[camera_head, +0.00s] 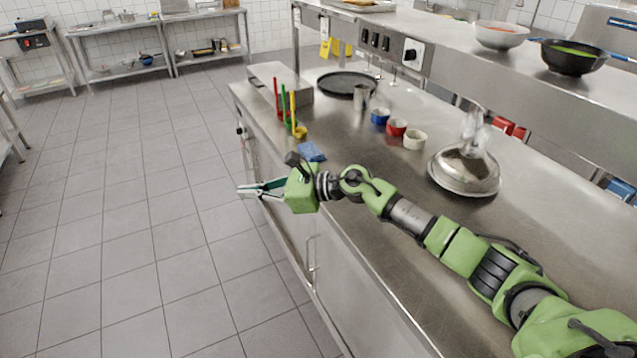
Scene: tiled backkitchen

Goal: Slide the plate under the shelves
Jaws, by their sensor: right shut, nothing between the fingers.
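A silver plate (437,182) carries a shiny metal dome (465,168) on the steel counter, at the right in front of the shelf. A flat dark round plate or pan (347,82) lies farther back on the counter. The steel shelf (455,62) runs above the counter's right side. My right gripper (243,191) is shut and empty, out past the counter's front edge over the floor, left of and well apart from the silver plate. My right arm crosses over the counter in front of that plate. My left gripper is not in view.
Bowls (501,35) sit on the shelf. The tiled floor is clear.

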